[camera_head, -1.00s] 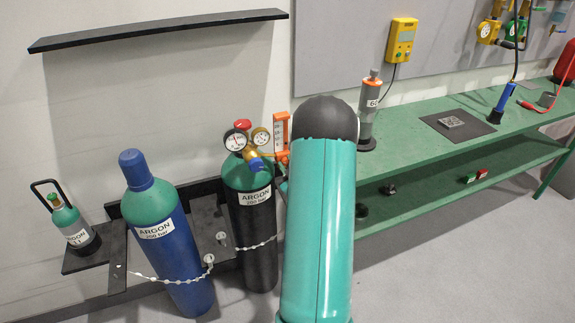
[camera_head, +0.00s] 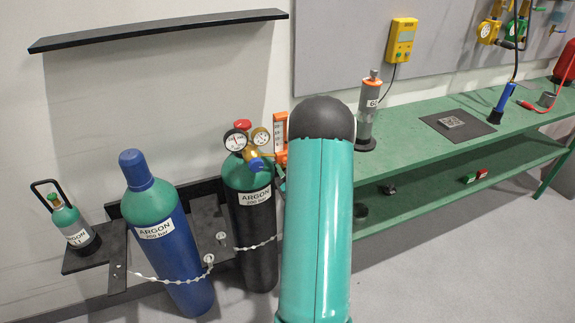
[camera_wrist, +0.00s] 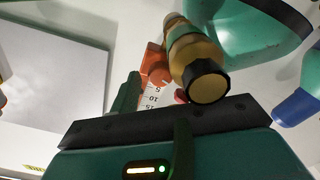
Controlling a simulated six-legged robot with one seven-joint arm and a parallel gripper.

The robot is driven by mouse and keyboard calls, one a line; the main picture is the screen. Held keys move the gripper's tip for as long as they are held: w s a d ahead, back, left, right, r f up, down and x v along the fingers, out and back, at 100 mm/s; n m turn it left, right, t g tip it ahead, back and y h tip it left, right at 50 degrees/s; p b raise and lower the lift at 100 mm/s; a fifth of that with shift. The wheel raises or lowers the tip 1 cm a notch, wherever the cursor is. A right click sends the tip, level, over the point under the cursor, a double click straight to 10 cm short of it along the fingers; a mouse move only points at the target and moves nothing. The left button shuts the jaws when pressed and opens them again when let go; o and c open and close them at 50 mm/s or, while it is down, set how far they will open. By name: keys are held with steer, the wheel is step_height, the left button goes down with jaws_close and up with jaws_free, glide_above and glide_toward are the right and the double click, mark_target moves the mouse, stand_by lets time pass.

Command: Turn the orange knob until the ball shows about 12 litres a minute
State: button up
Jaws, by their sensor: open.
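The flowmeter (camera_head: 280,132) has an orange frame and a pale scale tube. It stands right of two round gauges on the black argon cylinder (camera_head: 258,225). My arm hides part of it and my gripper in the head view. In the wrist view, an orange part (camera_wrist: 154,66) sits above a white scale (camera_wrist: 152,98) with marks near 5, 10 and 15. I cannot tell if this part is the knob, and the ball is not clear. My gripper (camera_wrist: 157,100) is open, its fingers close to the scale; contact is unclear.
A blue argon cylinder (camera_head: 170,245) stands left, with a chain across both cylinders. A green bench (camera_head: 415,165) runs right, bearing a grey cylinder (camera_head: 368,115). In the wrist view, a blue part (camera_wrist: 297,106) is at the right. Grey floor is free at front right.

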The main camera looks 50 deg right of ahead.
steer(key=v, duration=1.3)
steer(key=shift+s+a, duration=0.15)
steer(key=shift+s, duration=0.2)
